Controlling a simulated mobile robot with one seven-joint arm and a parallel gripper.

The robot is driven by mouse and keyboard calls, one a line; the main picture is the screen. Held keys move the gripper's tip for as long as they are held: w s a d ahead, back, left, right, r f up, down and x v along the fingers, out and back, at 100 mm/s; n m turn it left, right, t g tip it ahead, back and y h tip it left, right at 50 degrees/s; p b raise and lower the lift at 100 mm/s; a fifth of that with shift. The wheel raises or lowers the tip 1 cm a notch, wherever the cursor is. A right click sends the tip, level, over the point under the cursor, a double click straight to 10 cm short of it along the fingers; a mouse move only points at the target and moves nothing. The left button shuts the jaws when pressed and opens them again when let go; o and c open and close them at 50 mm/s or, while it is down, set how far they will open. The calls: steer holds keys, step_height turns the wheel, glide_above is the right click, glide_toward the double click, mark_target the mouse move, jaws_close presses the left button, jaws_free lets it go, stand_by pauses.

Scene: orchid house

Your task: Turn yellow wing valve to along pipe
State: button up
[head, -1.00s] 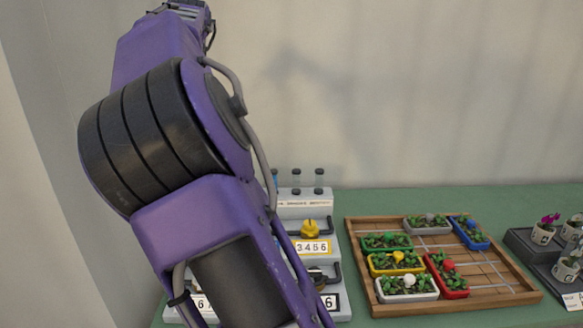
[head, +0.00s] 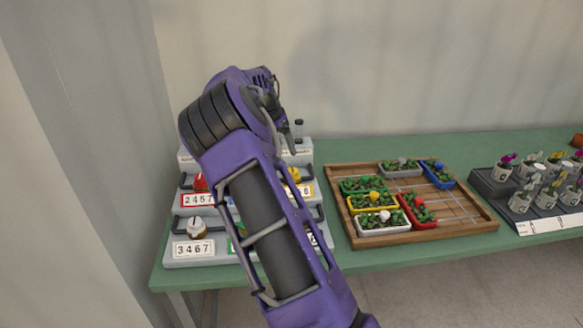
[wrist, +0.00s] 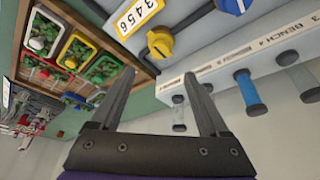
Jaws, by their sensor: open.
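The yellow wing valve (wrist: 161,42) shows in the wrist view, beside a yellow-framed 3456 label (wrist: 136,14) on a grey stepped panel. In the head view the yellow valve (head: 293,174) is partly hidden behind my arm, and its label is mostly covered. My gripper (wrist: 161,76) is open and empty in the wrist view. The valve appears beyond the gap between its fingertips, with no visible contact. The gripper's fingers are hidden in the head view. I cannot tell the exact angle of the valve's wings.
The panel also bears a red valve (head: 200,182), a white valve (head: 196,227) and a blue valve (wrist: 234,4). A wooden tray (head: 345,222) of planters lies right; potted orchids (head: 547,196) stand farther right.

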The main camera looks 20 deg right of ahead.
mark_target(292, 170)
steer(key=x, duration=1.1)
steer(key=shift+f, duration=0.1)
jaws_close()
